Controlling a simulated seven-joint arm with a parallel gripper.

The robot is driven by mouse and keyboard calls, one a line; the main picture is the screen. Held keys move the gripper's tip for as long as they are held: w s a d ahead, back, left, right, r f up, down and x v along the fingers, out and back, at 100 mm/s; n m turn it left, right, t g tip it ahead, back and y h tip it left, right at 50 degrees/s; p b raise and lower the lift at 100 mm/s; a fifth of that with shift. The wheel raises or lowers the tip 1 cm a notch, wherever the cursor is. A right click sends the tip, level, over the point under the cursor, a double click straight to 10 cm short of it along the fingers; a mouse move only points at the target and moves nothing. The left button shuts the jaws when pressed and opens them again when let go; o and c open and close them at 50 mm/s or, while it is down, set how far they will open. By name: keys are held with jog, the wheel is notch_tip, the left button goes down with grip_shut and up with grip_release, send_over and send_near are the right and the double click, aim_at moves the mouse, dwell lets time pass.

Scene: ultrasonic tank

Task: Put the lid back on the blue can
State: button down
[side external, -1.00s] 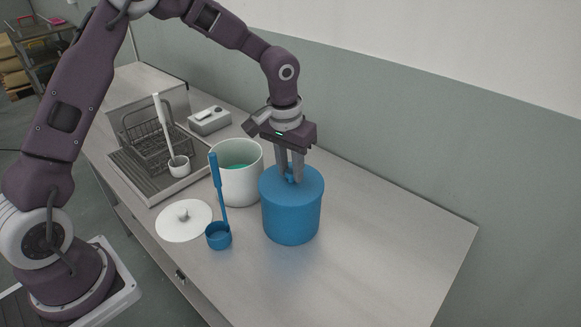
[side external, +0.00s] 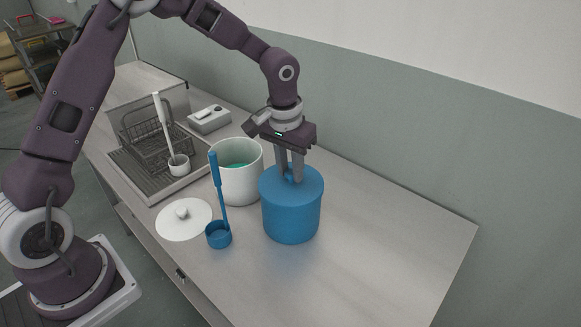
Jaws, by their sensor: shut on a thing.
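The blue can (side external: 291,218) stands upright on the grey worktop. Its blue lid (side external: 308,184) sits over the can's mouth and looks level. My gripper (side external: 291,178) points straight down above the lid, and its two fingers are shut on the lid's knob, which is mostly hidden between them. I cannot tell from this view whether the lid is fully seated all round.
A white can (side external: 239,187) with green contents stands open just left of the blue can. A white lid (side external: 184,226) lies flat in front, beside a blue ladle (side external: 219,236). A drainer with a wire basket (side external: 146,143) and a white ladle (side external: 178,165) is further left. The worktop's right (side external: 390,245) is clear.

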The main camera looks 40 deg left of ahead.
jog(key=c, duration=0.6)
grip_release()
jog(key=shift+r, duration=3.5)
grip_shut()
